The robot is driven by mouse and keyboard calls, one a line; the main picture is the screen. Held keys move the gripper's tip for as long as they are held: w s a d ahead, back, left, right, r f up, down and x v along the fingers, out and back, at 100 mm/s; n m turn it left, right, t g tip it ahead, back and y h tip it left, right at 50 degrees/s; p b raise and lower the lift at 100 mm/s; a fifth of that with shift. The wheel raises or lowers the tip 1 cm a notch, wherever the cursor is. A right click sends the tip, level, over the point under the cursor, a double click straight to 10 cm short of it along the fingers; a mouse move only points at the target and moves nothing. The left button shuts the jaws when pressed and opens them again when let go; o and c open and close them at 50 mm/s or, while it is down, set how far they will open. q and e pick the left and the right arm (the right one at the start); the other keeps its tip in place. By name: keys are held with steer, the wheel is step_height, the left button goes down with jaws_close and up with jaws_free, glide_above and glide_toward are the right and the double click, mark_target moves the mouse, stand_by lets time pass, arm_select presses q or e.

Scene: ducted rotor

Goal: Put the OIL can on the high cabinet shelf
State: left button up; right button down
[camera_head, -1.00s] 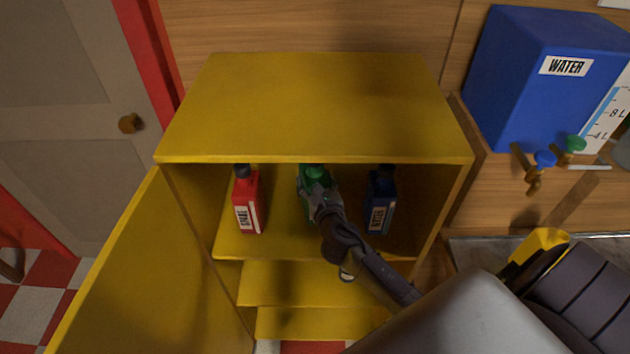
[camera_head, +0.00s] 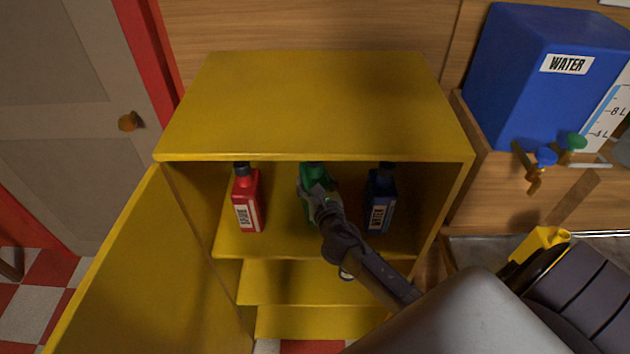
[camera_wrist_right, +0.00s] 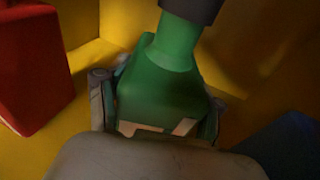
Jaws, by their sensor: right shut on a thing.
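The green can (camera_head: 306,176) stands on the top inner shelf (camera_head: 280,240) of the yellow cabinet (camera_head: 320,105), between a red can and a blue can. It looks upright. My right gripper (camera_head: 316,200) is shut on it, with a finger on each side in the right wrist view (camera_wrist_right: 155,105). The green can (camera_wrist_right: 160,75) fills the middle of that view, and only the top edge of its pale label shows, so its wording is hidden. My left gripper is not in view.
The red can (camera_head: 247,200) stands to the left and the blue can, labelled WATER (camera_head: 380,200), close on the right. The cabinet roof overhangs them. The open yellow door (camera_head: 120,280) is at the left. A blue WATER tank (camera_head: 540,80) stands at the right.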

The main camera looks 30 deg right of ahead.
steer(key=shift+w, duration=0.1)
stand_by(0.3)
steer(key=shift+c, duration=0.6)
jaws_free()
steer(key=shift+o, duration=0.2)
steer(key=shift+f, duration=0.1)
steer(key=shift+o, duration=0.4)
steer(key=shift+f, duration=0.15)
steer(key=shift+s, duration=0.2)
